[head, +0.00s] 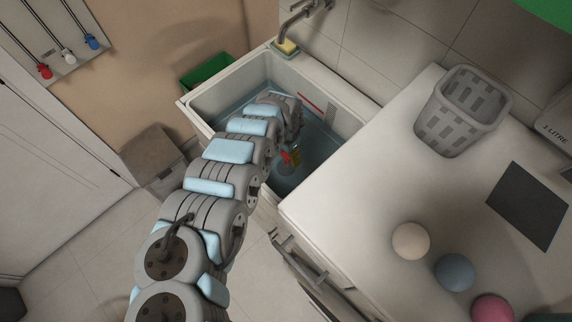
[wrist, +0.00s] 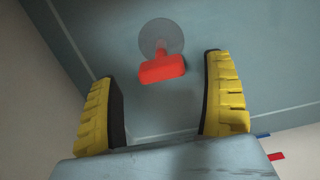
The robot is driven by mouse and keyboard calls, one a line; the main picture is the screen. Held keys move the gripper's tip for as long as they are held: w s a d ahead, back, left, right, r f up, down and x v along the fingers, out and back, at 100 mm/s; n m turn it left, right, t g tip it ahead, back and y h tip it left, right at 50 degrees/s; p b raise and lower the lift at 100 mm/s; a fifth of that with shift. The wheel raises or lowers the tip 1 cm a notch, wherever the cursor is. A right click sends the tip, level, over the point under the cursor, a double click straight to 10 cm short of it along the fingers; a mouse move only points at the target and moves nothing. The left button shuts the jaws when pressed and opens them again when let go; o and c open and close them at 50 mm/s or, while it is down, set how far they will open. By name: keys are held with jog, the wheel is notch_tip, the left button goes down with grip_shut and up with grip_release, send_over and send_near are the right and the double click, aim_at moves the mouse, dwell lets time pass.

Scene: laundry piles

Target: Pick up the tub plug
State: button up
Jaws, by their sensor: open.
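The tub plug (wrist: 162,68) shows in the wrist view as a red handle on a round grey disc, on the blue-grey floor of the tub. In the head view a small red part of it (head: 286,158) shows beside my gripper (head: 292,155), which is down inside the tub (head: 355,122). In the wrist view my gripper (wrist: 164,112) is open, its yellow fingers wide apart. The red handle lies between and a little beyond the fingertips, with no contact visible. My arm hides part of the tub in the head view.
The tub walls stand around my gripper. A yellow sponge (head: 287,46) sits on the back rim below the tap (head: 300,14). A white counter (head: 345,195) adjoins on the right, with a grey basket (head: 462,110) and several balls. A green bin (head: 207,74) stands behind left.

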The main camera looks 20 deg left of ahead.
aim_at(286, 161)
jog(key=shift+w+f, duration=0.15)
jog(key=shift+f, duration=1.3)
jog(key=c, duration=1.4)
